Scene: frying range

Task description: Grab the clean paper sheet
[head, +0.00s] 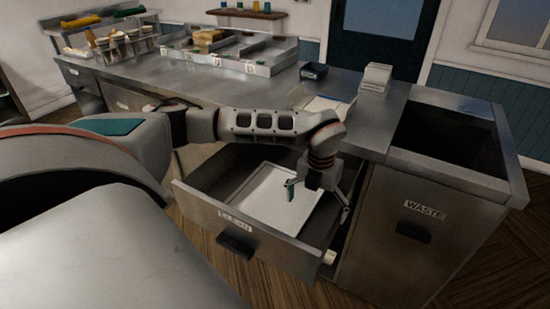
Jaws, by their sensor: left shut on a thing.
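The white clean paper sheet (262,205) lies flat in the pulled-out drawer (232,228) labelled CLEAN, in the head view. My left arm reaches across the counter from the left and bends down over the drawer's right part. My left gripper (318,203) points down at the right side of the sheet, shut on it. One finger shows over the sheet and the other by the drawer's right side. The exact contact between fingers and sheet is hard to see. My right gripper is not in view.
A WASTE cabinet (395,235) with an open top bin (450,138) stands to the right. The steel counter (225,88) behind holds a small dark tray (314,71), a white stack (376,77) and food containers at the back. The drawer front juts out over the wooden floor.

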